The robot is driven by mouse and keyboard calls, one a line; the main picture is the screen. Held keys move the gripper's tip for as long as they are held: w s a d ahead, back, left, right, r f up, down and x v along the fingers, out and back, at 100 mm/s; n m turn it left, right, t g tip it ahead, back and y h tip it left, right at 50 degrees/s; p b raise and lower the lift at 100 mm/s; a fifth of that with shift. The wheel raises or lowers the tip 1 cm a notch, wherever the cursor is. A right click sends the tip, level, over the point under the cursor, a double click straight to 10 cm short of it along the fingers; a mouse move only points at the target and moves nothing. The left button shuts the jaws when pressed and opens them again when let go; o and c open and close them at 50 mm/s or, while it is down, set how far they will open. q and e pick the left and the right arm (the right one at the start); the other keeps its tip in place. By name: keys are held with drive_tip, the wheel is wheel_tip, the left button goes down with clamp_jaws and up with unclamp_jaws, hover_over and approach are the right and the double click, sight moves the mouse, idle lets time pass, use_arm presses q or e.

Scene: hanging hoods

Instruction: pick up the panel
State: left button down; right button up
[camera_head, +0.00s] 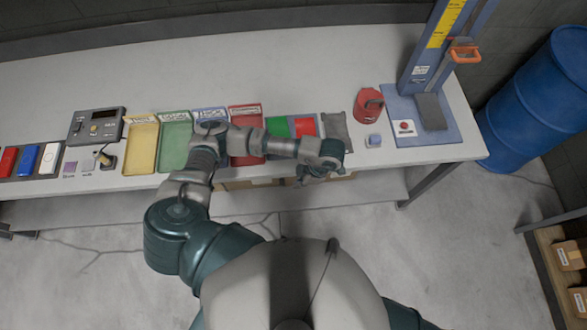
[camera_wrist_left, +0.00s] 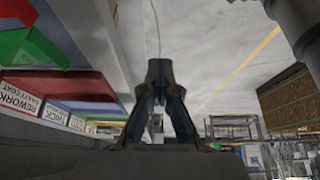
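I cannot tell for sure which thing is the panel. A grey control box (camera_head: 96,125) with knobs lies at the left of the bench. A dark grey flat piece (camera_head: 432,111) rests on a blue stand base (camera_head: 455,132) at the right. My left gripper (camera_head: 322,172) is over the bench's front edge, below a grey pouch (camera_head: 337,128) in the picture and apart from both. In the left wrist view, its fingertips (camera_wrist_left: 160,70) meet with nothing seen between them. My right gripper is out of view.
Yellow (camera_head: 142,150), green (camera_head: 174,148) and red (camera_head: 247,145) trays line the bench, with a blue one partly behind my arm. A red round object (camera_head: 368,103) stands near the blue stand. A blue barrel (camera_head: 535,95) is at the right. The bench's back is clear.

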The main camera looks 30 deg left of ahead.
use_arm(q)
drive_tip(key=shift+s+d+r, duration=0.1)
drive_tip(key=shift+s+d, duration=0.15)
drive_tip(key=shift+s, duration=0.05)
drive_tip(key=c, duration=1.4)
unclamp_jaws()
drive_tip(key=shift+a, duration=0.1)
drive_tip(key=o, duration=1)
